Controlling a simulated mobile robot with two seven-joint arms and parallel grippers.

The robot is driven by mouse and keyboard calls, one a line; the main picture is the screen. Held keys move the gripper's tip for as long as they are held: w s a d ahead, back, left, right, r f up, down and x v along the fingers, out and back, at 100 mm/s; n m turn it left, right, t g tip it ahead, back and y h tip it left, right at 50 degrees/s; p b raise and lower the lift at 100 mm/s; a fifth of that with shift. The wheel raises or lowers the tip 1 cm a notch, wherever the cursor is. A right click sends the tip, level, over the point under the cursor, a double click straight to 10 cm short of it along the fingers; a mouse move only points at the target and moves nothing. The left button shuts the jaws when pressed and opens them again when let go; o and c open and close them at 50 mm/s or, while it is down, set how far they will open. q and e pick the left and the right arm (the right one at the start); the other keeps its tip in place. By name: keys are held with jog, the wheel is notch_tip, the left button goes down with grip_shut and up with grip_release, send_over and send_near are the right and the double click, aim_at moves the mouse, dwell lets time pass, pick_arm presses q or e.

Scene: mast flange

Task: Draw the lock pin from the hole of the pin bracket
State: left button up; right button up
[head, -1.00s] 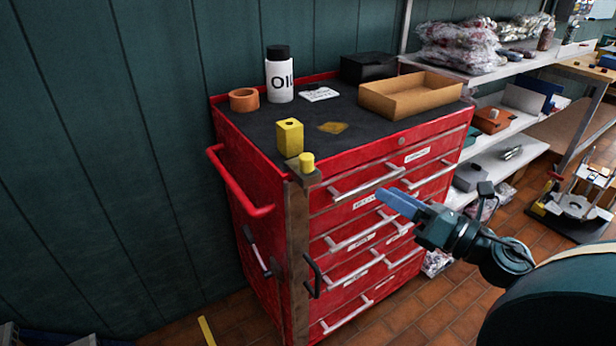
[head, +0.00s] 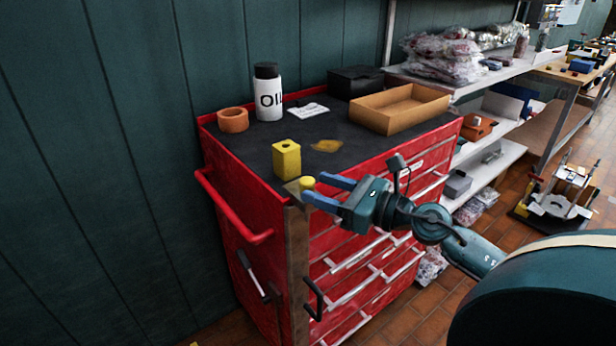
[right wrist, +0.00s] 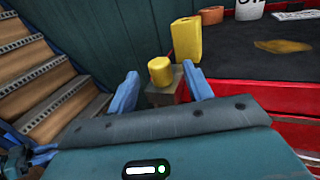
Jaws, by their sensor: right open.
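The lock pin shows as a yellow round head (head: 306,183) standing upright at the top of the pin bracket (head: 294,188), a small plate at the near corner of the red cabinet. In the right wrist view the yellow pin head (right wrist: 161,71) sits above the bracket (right wrist: 160,97). My right gripper (head: 322,188) is open, its two blue fingers pointing left at the pin. In the right wrist view the pin head shows between the fingertips (right wrist: 166,82), with gaps on both sides. The pin's shank is hidden. My left gripper is not in view.
A yellow block with a hole (head: 286,160) stands on the dark cabinet top, close behind the pin. An orange ring (head: 233,120), an oil bottle (head: 268,95), a cardboard tray (head: 399,112) and a black box (head: 356,80) are farther back. A red side handle (head: 230,208) juts out left.

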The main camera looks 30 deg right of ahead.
aim_at(314, 185)
jog(key=p+x, duration=0.1)
jog(key=x, duration=0.2)
jog(key=shift+r, duration=0.15)
jog(key=shift+w+a, duration=0.15)
jog(key=shift+w, duration=0.2)
jog(key=shift+c, duration=0.5)
